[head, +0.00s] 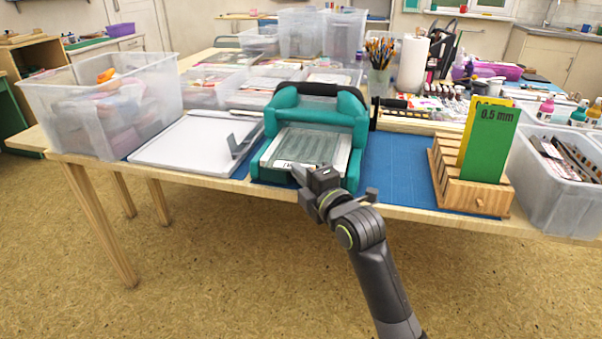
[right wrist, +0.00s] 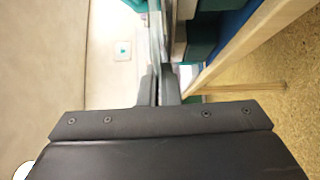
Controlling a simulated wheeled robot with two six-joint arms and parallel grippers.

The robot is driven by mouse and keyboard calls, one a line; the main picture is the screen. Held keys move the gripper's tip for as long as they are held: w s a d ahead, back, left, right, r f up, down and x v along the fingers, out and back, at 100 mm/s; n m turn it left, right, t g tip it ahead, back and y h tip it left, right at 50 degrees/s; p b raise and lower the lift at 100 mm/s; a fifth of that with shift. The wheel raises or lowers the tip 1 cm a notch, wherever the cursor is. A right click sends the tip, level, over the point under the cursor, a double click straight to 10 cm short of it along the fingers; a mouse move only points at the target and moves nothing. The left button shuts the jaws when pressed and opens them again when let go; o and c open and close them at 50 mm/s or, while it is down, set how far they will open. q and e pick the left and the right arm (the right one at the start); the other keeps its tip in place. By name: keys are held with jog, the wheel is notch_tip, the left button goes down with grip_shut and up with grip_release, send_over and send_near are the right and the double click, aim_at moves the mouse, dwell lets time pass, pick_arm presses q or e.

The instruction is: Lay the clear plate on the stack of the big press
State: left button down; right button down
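The big press (head: 316,108) is teal and stands mid-table. Its grey bed (head: 270,160) sticks out toward me, with a pale, patterned stack on it. A see-through sheet, seemingly the clear plate (head: 310,145), lies on or just above this stack; I cannot tell if it touches. My right gripper (head: 297,172) is at the bed's front edge. In the right wrist view its fingers (right wrist: 158,90) are close together around a thin edge-on sheet, which runs away from them toward the press. The left gripper is not in view.
Left of the press lies a white board (head: 185,143) with a grey angled holder (head: 240,146). A wooden rack (head: 470,192) with green (head: 487,145) and yellow plates stands at right. The blue mat (head: 398,170) between press and rack is mostly clear. Clear bins stand at both sides.

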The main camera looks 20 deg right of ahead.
jog(key=shift+f, duration=0.25)
jog(key=c, duration=1.6)
grip_release()
jog(key=shift+o, duration=0.2)
jog(key=shift+s+a, duration=0.7)
jog(key=shift+s, duration=0.35)
jog(key=shift+s+a, duration=0.7)
jog(key=shift+s, duration=0.35)
